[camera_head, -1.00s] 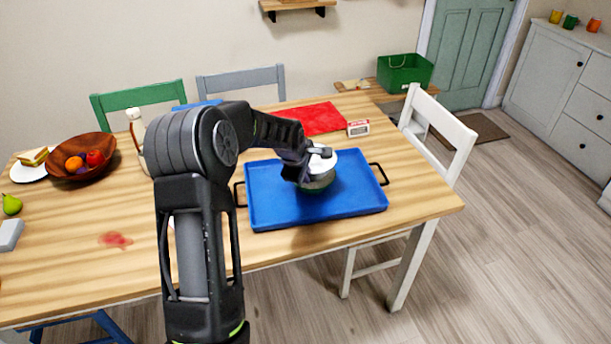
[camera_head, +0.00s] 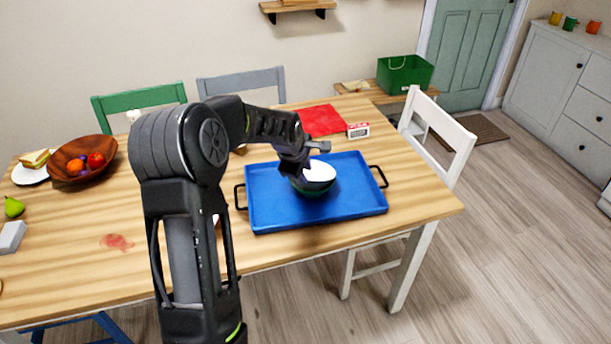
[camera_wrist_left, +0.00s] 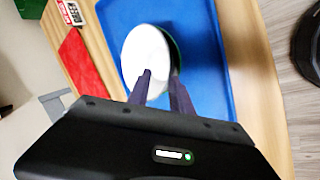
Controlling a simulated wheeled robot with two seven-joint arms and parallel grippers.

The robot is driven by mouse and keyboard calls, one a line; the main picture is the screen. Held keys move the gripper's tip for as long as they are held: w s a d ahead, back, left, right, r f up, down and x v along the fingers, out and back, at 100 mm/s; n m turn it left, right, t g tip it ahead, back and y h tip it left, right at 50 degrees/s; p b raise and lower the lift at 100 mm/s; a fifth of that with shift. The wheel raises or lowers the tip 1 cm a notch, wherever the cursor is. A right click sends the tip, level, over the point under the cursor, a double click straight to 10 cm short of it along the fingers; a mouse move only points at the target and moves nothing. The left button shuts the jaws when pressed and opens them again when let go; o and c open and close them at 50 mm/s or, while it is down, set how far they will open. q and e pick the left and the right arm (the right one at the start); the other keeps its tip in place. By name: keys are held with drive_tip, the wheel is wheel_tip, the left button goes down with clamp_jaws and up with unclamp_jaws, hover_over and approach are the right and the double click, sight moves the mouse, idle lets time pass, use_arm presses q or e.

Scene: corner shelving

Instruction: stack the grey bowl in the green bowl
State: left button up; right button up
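The grey bowl (camera_head: 319,172), white inside, sits in the green bowl (camera_head: 316,193) on the blue tray (camera_head: 355,205). Only a low strip of the green bowl shows beneath it. In the left wrist view the grey bowl's white inside (camera_wrist_left: 145,58) faces me, and a dark green edge (camera_wrist_left: 177,50) shows at its right. My left gripper (camera_head: 304,168) is at the near-left rim of the grey bowl. Its two fingers (camera_wrist_left: 159,78) stand apart, around the rim, with a gap between them. Whether they touch it is hard to see. My right gripper is not in view.
The tray has black handles and clear room right of the bowls. A red cloth (camera_head: 322,120) and a small box (camera_head: 358,130) lie behind it. A wooden fruit bowl (camera_head: 100,172) stands at the left. A white chair (camera_head: 447,135) is at the table's right end.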

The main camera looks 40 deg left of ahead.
use_arm(q)
drive_tip(key=v, duration=0.9)
drive_tip(key=shift+s+b, duration=0.15)
drive_tip(key=shift+b, duration=0.3)
drive_tip(key=shift+d, duration=0.1)
drive_tip(key=s+d+f+m+g+h, duration=0.25)
drive_tip(key=d+f+m, duration=0.55)
drive_tip(key=d+f, duration=1.2)
drive_tip(key=s+d+f+m+g+h, duration=0.1)
drive_tip(key=s+d+f+m, duration=0.4)
drive_tip(key=s+d+f, duration=0.3)
drive_tip(key=s+d+f+m+g+h, duration=0.1)
drive_tip(key=s+d+f+m, duration=0.5)
drive_tip(key=s, duration=0.9)
drive_tip(key=d+f+h, duration=0.1)
drive_tip(key=d+f, duration=0.1)
drive_tip(key=d, duration=0.2)
drive_tip(key=shift+s+d, duration=0.2)
drive_tip(key=shift+d, duration=0.1)
